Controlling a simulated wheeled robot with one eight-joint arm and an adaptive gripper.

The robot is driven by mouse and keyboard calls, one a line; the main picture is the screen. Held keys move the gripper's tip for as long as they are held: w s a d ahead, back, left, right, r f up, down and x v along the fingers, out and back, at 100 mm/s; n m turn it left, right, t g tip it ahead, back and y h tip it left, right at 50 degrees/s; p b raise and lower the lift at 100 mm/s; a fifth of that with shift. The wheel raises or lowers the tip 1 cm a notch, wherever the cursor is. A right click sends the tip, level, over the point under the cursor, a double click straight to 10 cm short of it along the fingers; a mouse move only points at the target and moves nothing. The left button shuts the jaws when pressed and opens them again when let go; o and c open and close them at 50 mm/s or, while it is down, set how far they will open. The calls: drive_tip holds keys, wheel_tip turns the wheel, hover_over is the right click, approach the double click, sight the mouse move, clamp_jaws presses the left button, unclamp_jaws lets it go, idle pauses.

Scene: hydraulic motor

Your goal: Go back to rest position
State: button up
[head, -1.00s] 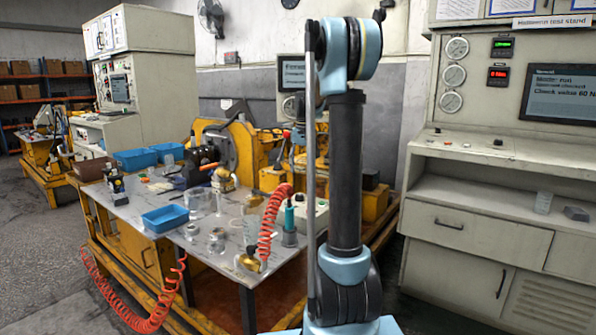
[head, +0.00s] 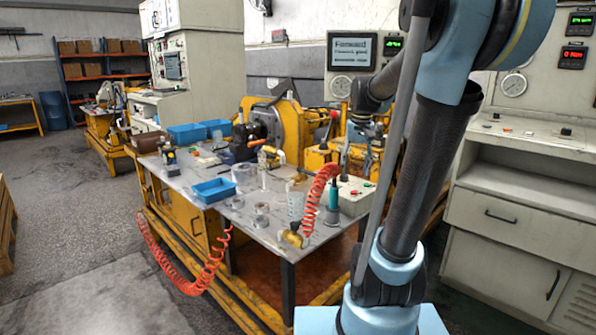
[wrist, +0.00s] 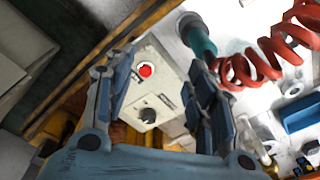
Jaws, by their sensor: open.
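My gripper (wrist: 158,78) is open in the wrist view, with its two fingers apart and nothing held between them. Beyond the fingers is a pale control box (wrist: 160,85) with a red button and a dark knob. I cannot tell how far the fingers are from it. In the head view my arm leans up to the right, and its wrist end with the gripper (head: 345,165) hangs above the right part of the work table (head: 250,222).
A coiled red hose (head: 318,200) and a teal-handled tool (head: 332,205) stand near the control box. Blue bins (head: 213,190), clear cups and metal parts lie on the table. A test bench (head: 510,215) stands at the right. The floor at left is open.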

drive_tip(key=s+f, duration=0.8)
drive_tip(key=s, duration=0.3)
drive_tip(key=s+f+n+t, duration=0.1)
drive_tip(key=s+f, duration=0.6)
drive_tip(key=s, duration=0.4)
drive_tip(key=shift+f, duration=0.35)
drive_tip(key=shift+a, duration=0.1)
drive_tip(key=shift+w+f, duration=0.2)
drive_tip(key=shift+w, duration=0.3)
